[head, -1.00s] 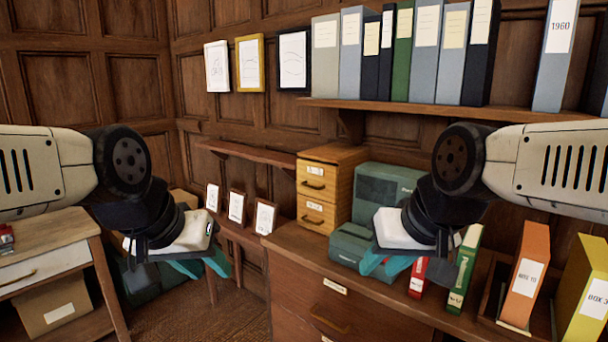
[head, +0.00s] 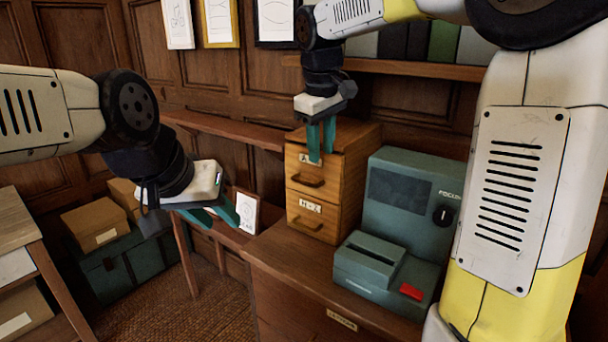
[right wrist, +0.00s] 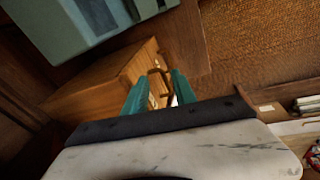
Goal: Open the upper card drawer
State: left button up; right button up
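A small wooden card cabinet (head: 352,185) with two drawers stands on the desk. Its upper drawer (head: 296,172) has a brown pull handle (head: 306,180) and looks closed. The lower drawer (head: 312,218) is closed too, with a label above its handle. My right gripper (head: 322,158) points down at the cabinet's upper front, with its fingers just above the upper handle and partly covering the upper label. In the right wrist view its teal fingers (right wrist: 158,90) are apart, with the cabinet front between and beyond them. My left gripper (head: 220,216) is open and empty, left of the desk.
A teal machine (head: 400,215) stands close to the cabinet's right side. A wall shelf (head: 420,69) with binders is above. A picture frame (head: 247,210) stands on a low bench at left. Space in front of the cabinet's drawers looks free.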

jog(key=n, duration=0.2)
send_near(304, 182)
jog(key=shift+g+h, duration=0.4)
jog(key=f, duration=0.2)
jog(key=w+f, duration=0.1)
jog(key=f, duration=0.2)
jog(key=w+f, duration=0.1)
jog(key=f, duration=0.1)
jog(key=shift+d+f, duration=0.1)
jog(key=shift+f, duration=0.2)
grip_shut()
jog(key=shift+r, duration=0.1)
dwell(0.4)
